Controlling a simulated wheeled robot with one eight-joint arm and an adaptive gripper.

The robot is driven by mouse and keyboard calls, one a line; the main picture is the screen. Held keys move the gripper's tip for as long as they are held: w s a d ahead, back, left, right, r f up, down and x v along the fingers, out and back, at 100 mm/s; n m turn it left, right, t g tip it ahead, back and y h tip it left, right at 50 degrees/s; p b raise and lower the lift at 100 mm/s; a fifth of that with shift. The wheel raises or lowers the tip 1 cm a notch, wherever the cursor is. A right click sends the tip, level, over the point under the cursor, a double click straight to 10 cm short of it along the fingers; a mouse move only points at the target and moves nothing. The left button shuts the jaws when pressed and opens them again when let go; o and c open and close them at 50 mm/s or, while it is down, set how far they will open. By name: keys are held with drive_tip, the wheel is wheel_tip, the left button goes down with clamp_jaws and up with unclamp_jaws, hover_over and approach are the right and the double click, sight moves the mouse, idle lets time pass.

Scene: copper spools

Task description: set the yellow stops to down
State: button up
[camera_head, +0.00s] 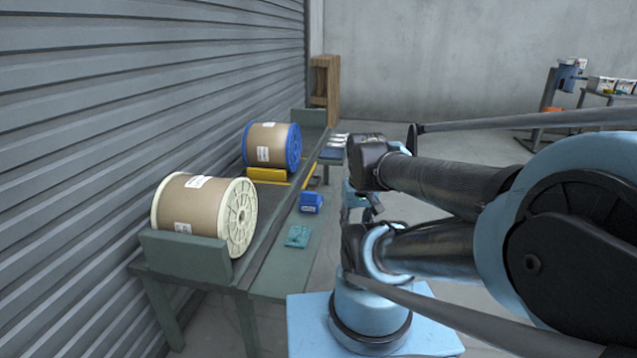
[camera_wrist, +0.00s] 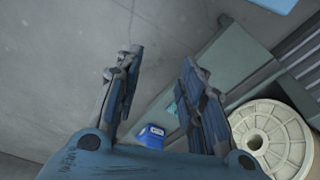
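A yellow stop (camera_head: 267,175) lies across the bench in front of the blue-flanged spool (camera_head: 272,146). A thin yellow piece (camera_head: 309,177) slants up at the bench's right edge beside it; I cannot tell whether it is part of the same stop. The cream-flanged spool (camera_head: 205,213) lies on its side nearer me; its flange also shows in the wrist view (camera_wrist: 285,130). My gripper (camera_wrist: 161,58) is open and empty, above the floor beside the bench. In the head view my arm partly hides it. No yellow stop shows in the wrist view.
The green bench (camera_head: 262,262) runs along a ribbed shutter wall. A blue box (camera_head: 311,202) and a teal item (camera_head: 298,236) lie on its lower right ledge. A wooden rack (camera_head: 326,88) stands at the far end. Open floor lies to the right.

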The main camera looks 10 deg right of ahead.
drive_tip(key=w+r+m, duration=0.1)
drive_tip(key=w+r, duration=0.5)
drive_tip(key=w, duration=0.3)
drive_tip(key=w+r, duration=0.6)
drive_tip(key=w, duration=0.2)
drive_tip(key=m+t, duration=0.3)
hover_over(318, 180)
drive_tip(key=s, duration=0.9)
wheel_tip(318, 180, down, 23)
drive_tip(key=shift+y, duration=0.3)
drive_tip(key=x, duration=1.2)
drive_tip(key=d+x, duration=0.1)
drive_tip(key=x, duration=0.5)
drive_tip(key=shift+f, duration=0.2)
drive_tip(key=shift+c, duration=0.2)
